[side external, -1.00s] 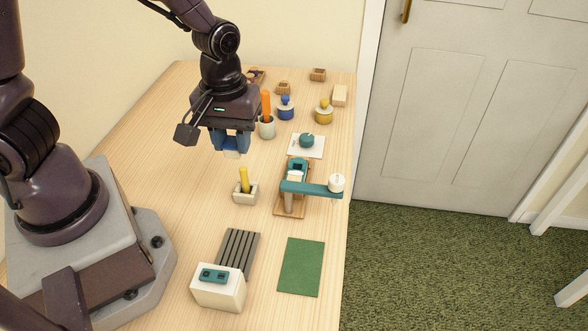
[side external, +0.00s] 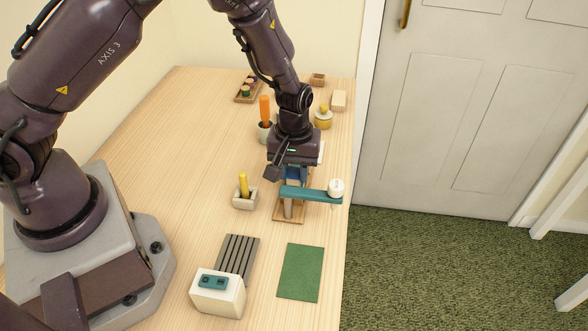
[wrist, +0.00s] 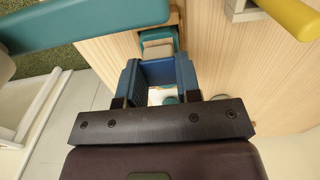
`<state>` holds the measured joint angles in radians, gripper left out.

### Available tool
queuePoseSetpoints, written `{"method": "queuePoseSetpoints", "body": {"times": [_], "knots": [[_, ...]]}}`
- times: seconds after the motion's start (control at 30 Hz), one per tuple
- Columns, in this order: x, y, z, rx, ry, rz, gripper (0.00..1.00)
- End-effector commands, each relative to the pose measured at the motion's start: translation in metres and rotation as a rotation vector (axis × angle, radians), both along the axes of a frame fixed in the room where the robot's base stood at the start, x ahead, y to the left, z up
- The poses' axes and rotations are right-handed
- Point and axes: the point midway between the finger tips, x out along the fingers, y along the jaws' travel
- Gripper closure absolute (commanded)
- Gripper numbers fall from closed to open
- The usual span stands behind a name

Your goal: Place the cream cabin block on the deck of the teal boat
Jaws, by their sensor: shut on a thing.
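My gripper (side external: 294,177) is low over the wooden boat stand, behind the teal cross-arm. In the wrist view its blue fingers (wrist: 157,67) are shut on the cream cabin block (wrist: 158,51), a pale piece showing at the fingertips; the fingers hide much of it. The teal boat (wrist: 177,40) shows just beyond the fingertips, with a cream part inside. In the side view my gripper and the cross-arm hide most of the boat. I cannot tell whether the block touches the deck.
The teal cross-arm (side external: 309,193) with a white knob (side external: 336,187) spans the stand close to my gripper. A stone holder (side external: 244,198) with a yellow stick stands left. A slatted grey rack (side external: 238,256), a white box (side external: 217,294) and a green mat (side external: 301,272) lie in front.

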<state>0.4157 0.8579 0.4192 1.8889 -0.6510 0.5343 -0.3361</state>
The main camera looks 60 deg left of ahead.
Motion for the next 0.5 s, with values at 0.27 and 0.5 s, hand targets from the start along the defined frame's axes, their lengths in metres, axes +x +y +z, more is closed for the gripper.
{"method": "queuePoseSetpoints", "body": {"times": [0.27,0.5], "knots": [[0.0001,0.0000,-0.0031,-0.001,-0.002,0.001,0.90],[-0.0001,0.0003,-0.0061,0.001,-0.001,0.001,0.48]]}}
